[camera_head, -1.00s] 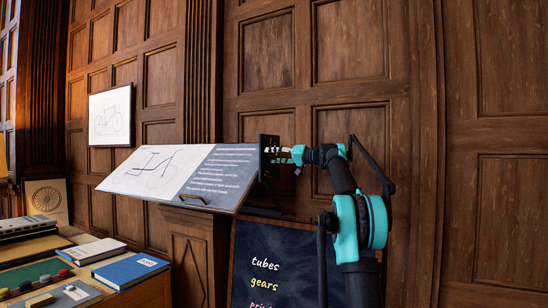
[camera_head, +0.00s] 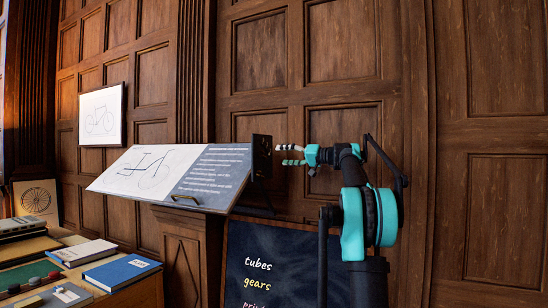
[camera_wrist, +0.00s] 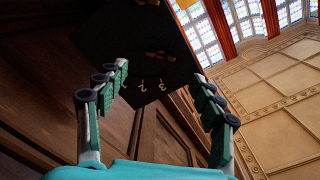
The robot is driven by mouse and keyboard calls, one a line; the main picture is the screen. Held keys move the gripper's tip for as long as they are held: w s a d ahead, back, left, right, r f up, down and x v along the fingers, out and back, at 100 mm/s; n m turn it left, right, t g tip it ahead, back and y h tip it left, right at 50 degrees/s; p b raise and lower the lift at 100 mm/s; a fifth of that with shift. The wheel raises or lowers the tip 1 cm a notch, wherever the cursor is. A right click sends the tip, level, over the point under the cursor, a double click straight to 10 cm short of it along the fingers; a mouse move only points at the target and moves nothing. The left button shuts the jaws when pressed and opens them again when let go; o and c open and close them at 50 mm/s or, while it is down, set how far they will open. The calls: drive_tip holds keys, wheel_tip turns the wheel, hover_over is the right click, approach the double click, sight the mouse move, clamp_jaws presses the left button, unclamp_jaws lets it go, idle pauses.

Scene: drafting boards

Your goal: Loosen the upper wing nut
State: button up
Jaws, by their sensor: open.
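The drafting board (camera_head: 215,175) tilts on its stand, with a dark plate (camera_head: 262,157) at its right end. In the wrist view the dark plate (camera_wrist: 185,68) fills the top middle and bears pale marks like 1, 2 and 3. A small brass-coloured piece (camera_wrist: 155,53), likely a wing nut, sits on it beyond my fingertips. Another (camera_wrist: 148,2) is cut by the top edge; I cannot tell surely which is the upper. My gripper (camera_head: 284,155) is open and empty, just right of the plate and apart from it. Its spread fingers (camera_wrist: 160,80) frame the plate.
A dark chalkboard (camera_head: 255,265) with lettering stands below the board. A desk with a blue book (camera_head: 122,271) and a white book (camera_head: 82,252) is at lower left. Panelled wall (camera_head: 345,55) runs behind my arm.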

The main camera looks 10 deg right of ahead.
drive_tip(key=shift+v, duration=1.6)
drive_tip(key=s+a+f+g+h, duration=0.2)
drive_tip(key=s+a+f, duration=0.2)
drive_tip(key=s+f, duration=0.55)
drive_tip(key=s+a+f+m+g+h, duration=0.1)
drive_tip(key=s+a+f+h, duration=0.25)
drive_tip(key=f, duration=1.05)
drive_tip(key=s+a+f+g+h, duration=0.2)
drive_tip(key=s+a+f, duration=0.2)
drive_tip(key=s+f, duration=0.5)
drive_tip(key=s+d+f+h, duration=0.2)
drive_tip(key=s+f+h, duration=0.1)
drive_tip(key=s+f, duration=1)
drive_tip(key=s+d+f+m+g+h, duration=0.1)
drive_tip(key=s+d+f+h, duration=0.2)
drive_tip(key=s+f, duration=1)
wheel_tip(320, 180, down, 3)
drive_tip(key=shift+s+d+r+h, duration=0.2)
drive_tip(key=shift+s+h, duration=0.15)
drive_tip(key=shift+h, duration=0.2)
